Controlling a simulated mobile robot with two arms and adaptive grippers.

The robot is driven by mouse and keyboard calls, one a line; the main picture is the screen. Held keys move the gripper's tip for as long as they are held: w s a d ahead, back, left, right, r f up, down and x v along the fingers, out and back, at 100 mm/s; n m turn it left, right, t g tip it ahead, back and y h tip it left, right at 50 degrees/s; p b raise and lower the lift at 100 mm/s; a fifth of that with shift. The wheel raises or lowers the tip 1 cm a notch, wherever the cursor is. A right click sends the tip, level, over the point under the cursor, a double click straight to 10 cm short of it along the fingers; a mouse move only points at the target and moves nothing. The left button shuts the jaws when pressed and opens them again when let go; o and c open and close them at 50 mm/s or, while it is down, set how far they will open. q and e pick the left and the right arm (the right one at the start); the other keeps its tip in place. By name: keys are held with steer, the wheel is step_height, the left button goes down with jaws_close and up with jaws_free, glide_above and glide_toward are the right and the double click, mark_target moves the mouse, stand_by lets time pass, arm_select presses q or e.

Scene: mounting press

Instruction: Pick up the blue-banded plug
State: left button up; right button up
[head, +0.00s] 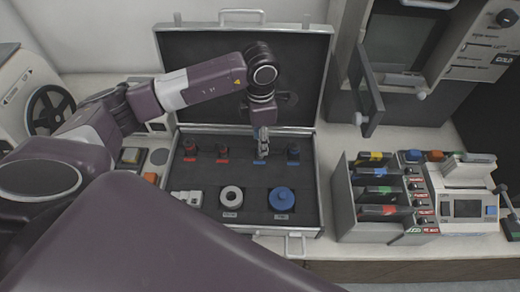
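An open grey case (240,180) on the counter has a dark insert with a row of small dark plugs. The two left plugs show red marks, one at the far left (190,147) and one beside it (222,151). At the right end of the row stands a dark plug with blue marks (293,151). My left gripper (262,150) points down over the third place in the row, beside a blue mark. It covers most of that place, and the picture is too small to show whether its fingers are apart or around a plug. My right gripper is out of view.
The case also holds a white ring (231,197), a blue disc (282,199) and white blocks (187,198). Its raised lid (205,55) stands behind my arm. To the right are a rack of coloured cartridges (345,205), a white device (468,207) and an open cabinet door (366,90).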

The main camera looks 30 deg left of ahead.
arm_select(q)
steer(key=shift+f+p, duration=0.4)
steer(key=shift+f, duration=1.15)
steer(key=shift+c, duration=0.2)
jaws_close()
steer(key=shift+r, duration=0.15)
